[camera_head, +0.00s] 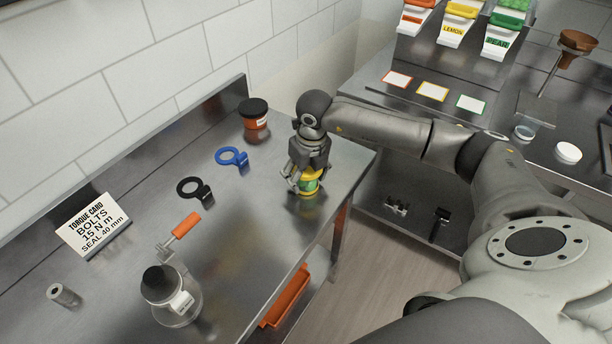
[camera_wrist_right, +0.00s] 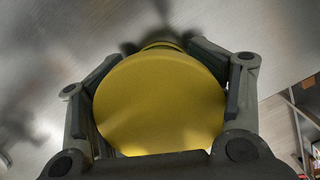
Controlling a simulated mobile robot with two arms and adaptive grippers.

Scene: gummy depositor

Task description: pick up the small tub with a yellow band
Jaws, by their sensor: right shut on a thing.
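The small tub with a yellow band (camera_head: 310,182) is near the right end of the steel bench, with green showing below its yellow top. My right gripper (camera_head: 307,176) comes down on it from above, with its fingers on both sides, shut on it. In the right wrist view the tub's round yellow top (camera_wrist_right: 160,103) fills the space between the fingers of the right gripper (camera_wrist_right: 163,90). I cannot tell whether the tub's base touches the bench. My left gripper is in neither view.
On the steel bench (camera_head: 262,240) are a dark-lidded jar (camera_head: 254,119), a blue ring tool (camera_head: 232,157), a black ring tool (camera_head: 191,188), an orange-handled tool (camera_head: 186,225), a clear bottle (camera_head: 172,300) and a torque card (camera_head: 92,226). A second counter (camera_head: 380,90) with colored cards stands at right.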

